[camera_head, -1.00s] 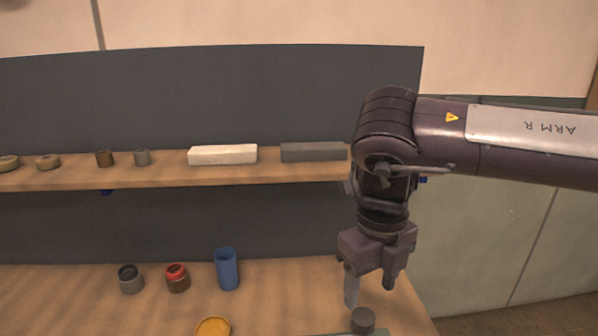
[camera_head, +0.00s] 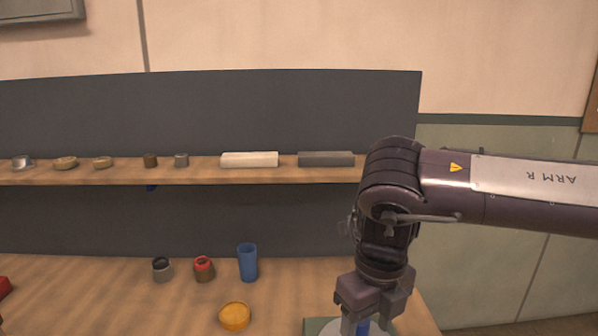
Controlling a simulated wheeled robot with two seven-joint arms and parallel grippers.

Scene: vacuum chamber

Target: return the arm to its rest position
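My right gripper (camera_head: 366,325) hangs down from the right arm (camera_head: 392,205) at the lower right, over the table's right end. Its fingers are spread apart; their tips are cut off by the bottom edge of the picture. A blue thing (camera_head: 362,328) shows between the fingers, mostly hidden, with a pale grey round thing (camera_head: 334,328) beside it. I see no sign of the fingers gripping either. My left gripper is not in view.
On the table (camera_head: 110,290) stand a grey jar (camera_head: 162,270), a red-rimmed jar (camera_head: 204,269), a blue cup (camera_head: 248,263) and a yellow dish (camera_head: 234,316). A shelf (camera_head: 210,174) behind holds a white block (camera_head: 249,159), a grey block (camera_head: 326,159) and several small parts.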

